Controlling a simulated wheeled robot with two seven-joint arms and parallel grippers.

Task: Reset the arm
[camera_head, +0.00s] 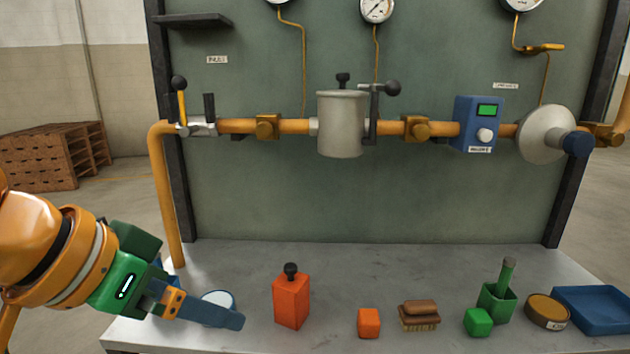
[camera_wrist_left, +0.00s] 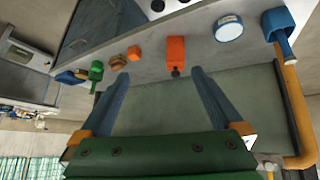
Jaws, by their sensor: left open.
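My left arm comes in from the left in the head view. Its green gripper with blue fingers (camera_head: 236,320) hangs over the front left of the grey bench (camera_head: 370,270), overlapping a round white-topped dish with a blue rim (camera_head: 218,297). In the left wrist view the two fingers (camera_wrist_left: 152,82) are spread apart with nothing between them. An orange bottle with a black knob (camera_head: 291,300) stands right of the gripper; it also shows beyond the fingers in the wrist view (camera_wrist_left: 175,50). My right gripper is not in view.
On the bench are an orange cube (camera_head: 369,322), a brush (camera_head: 419,316), a green cube (camera_head: 478,322), a green holder (camera_head: 497,303), a round tin (camera_head: 547,311) and a blue tray (camera_head: 592,308). Behind stands a green panel (camera_head: 400,200) with an orange pipe (camera_head: 165,200).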

